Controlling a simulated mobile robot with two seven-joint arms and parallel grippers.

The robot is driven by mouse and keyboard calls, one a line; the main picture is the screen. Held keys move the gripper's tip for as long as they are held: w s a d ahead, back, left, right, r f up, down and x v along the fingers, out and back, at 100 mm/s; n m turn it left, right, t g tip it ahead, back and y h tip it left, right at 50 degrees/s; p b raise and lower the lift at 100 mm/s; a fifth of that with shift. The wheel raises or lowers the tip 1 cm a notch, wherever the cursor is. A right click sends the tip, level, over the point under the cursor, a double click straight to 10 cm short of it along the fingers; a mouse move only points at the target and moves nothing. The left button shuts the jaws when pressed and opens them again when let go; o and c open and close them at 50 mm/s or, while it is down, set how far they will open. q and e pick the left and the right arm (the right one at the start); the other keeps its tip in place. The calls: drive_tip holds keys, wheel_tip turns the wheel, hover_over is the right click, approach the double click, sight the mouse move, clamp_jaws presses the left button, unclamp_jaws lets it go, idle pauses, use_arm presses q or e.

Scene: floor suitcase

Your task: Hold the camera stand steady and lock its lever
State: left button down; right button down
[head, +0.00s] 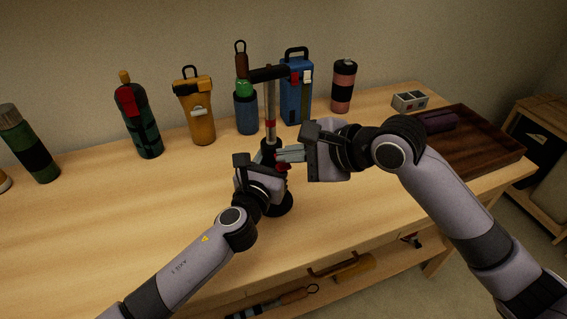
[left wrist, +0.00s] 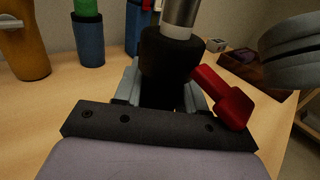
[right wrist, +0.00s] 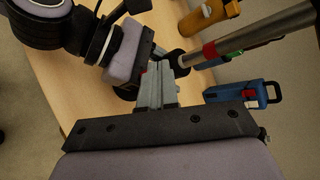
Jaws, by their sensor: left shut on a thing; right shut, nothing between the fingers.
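The camera stand (head: 270,105) stands upright on the table, with a black top bar, a silver pole with a red band and a round black base. My left gripper (left wrist: 172,88) is shut around its black lower collar (left wrist: 170,52). The red lever (left wrist: 225,97) sticks out from the collar, to the right in the left wrist view, angled downward. My right gripper (head: 279,155) is shut and empty, its fingertips close beside the lever in the head view; I cannot tell whether they touch. In the right wrist view its fingers (right wrist: 155,85) are together, and the lever is mostly hidden.
Several bottles stand along the back, including a yellow one (head: 195,110), a blue one with a handle (head: 296,92) and a pink-and-black one (head: 343,86). A dark wooden tray (head: 480,158) lies at the right. The table's front left is clear. A shelf below holds tools.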

drive_tip(key=shift+f, duration=0.1)
idle(0.6)
drive_tip(key=shift+w+f, duration=0.1)
drive_tip(key=shift+f, duration=0.2)
drive_tip(key=shift+f, duration=0.4)
idle(0.4)
drive_tip(key=shift+w+f, duration=0.1)
drive_tip(key=shift+f, duration=0.3)
idle(0.5)
drive_tip(key=shift+s+d+r, duration=0.1)
drive_tip(key=shift+s+r, duration=0.15)
drive_tip(key=shift+r, duration=0.8)
